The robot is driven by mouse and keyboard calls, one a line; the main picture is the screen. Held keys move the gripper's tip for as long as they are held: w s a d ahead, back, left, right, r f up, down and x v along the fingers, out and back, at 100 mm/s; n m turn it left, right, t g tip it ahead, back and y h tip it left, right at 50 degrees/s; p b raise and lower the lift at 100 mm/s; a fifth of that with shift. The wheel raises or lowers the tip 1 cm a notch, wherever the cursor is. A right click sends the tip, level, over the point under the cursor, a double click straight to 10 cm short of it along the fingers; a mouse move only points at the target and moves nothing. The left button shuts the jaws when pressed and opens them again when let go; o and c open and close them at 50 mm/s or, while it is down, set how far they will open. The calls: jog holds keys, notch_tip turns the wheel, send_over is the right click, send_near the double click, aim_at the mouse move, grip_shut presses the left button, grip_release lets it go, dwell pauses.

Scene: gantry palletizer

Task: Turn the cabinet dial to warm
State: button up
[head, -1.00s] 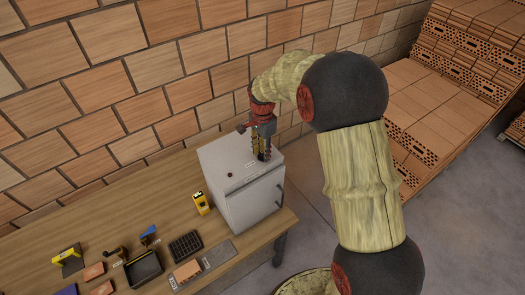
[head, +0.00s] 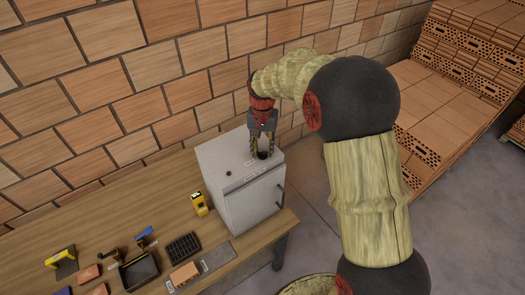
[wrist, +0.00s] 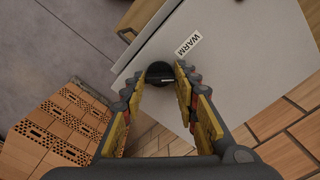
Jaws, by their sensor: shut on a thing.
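The white cabinet (head: 243,190) stands on the wooden bench with labels on its top. The black round dial (wrist: 160,73) is on the cabinet top, which also fills much of the wrist view (wrist: 235,60). A "WARM" label (wrist: 188,44) lies just beyond the dial, up and to the right in the wrist view. A short pale mark on the dial points right and slightly down there, not straight at the label. My gripper (head: 262,152) points down over the cabinet top, its fingers (wrist: 159,75) on either side of the dial and shut on it.
The bench (head: 130,215) holds a yellow device (head: 200,204), a black grid tray (head: 183,248), a black bin (head: 140,271) and small tools left of the cabinet. A brick wall stands close behind. Brick stacks (head: 440,110) are at the right.

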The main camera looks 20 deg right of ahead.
jog(key=n+b, duration=0.1)
jog(key=n, duration=0.3)
jog(key=shift+w+n, duration=0.1)
jog(key=shift+n, duration=0.2)
jog(key=n+b, duration=0.1)
jog(key=n, duration=0.3)
jog(key=shift+n, duration=0.3)
jog(key=o, duration=1.1)
notch_tip(320, 180, up, 12)
dwell(0.6)
